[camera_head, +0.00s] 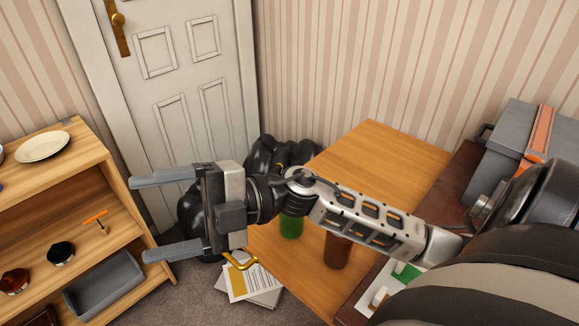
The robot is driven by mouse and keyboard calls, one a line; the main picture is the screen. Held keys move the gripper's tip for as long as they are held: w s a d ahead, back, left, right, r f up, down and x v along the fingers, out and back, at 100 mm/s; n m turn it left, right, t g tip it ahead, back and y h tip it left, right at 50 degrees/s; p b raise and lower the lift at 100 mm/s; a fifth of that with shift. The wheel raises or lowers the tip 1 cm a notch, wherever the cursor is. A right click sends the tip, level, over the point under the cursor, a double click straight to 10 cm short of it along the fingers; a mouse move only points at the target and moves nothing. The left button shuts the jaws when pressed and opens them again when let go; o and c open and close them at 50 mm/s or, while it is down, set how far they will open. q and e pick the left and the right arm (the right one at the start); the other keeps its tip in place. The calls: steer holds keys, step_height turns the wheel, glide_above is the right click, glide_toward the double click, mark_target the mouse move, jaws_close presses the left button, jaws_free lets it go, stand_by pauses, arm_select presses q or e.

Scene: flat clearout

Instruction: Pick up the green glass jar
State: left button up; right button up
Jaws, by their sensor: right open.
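The green glass jar (291,227) stands on the wooden table near its left edge. My right arm passes in front of it and hides its upper part. My right gripper (142,218) is open and empty, with its fingers pointing left. It is to the left of the jar, beyond the table edge in the picture, and apart from the jar. My left gripper is not in view.
A brown jar (337,252) stands right of the green one. A wooden shelf (125,190) holds a plate (42,147) and a grey bin (106,286). Black bags (262,152) and papers (254,284) lie on the floor. A grey case (508,125) is at right.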

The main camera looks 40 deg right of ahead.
steer(key=s+d+f+n+g+h+b, duration=0.1)
steer(key=d+f+n+g+h+b, duration=0.3)
steer(key=d+f+n+h, duration=0.5)
steer(key=w+d+r+m+t+h+b, duration=0.1)
steer(key=d+m+h, duration=0.2)
steer(key=d+h, duration=0.4)
steer(key=w+d+r+m+t+h+b, duration=0.1)
steer(key=d+r+m+t+h, duration=0.15)
steer(key=d+h, duration=0.4)
steer(key=shift+m+g+y, duration=0.25)
steer(key=shift+g+y, duration=0.3)
steer(key=shift+y, duration=0.2)
steer(key=x, duration=0.3)
steer(key=d+b+x, duration=0.1)
steer(key=x, duration=0.3)
steer(key=d+x, duration=0.1)
steer(key=x, duration=0.2)
steer(key=shift+s+f, duration=0.15)
steer(key=shift+f, duration=0.1)
steer(key=shift+x, duration=2.85)
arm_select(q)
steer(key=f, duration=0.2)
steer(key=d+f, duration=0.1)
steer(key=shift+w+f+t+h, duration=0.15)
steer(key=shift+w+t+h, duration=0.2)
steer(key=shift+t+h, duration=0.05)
arm_select(e)
steer(key=shift+d+r, duration=0.1)
steer(key=shift+d, duration=0.05)
steer(key=c, duration=1.2)
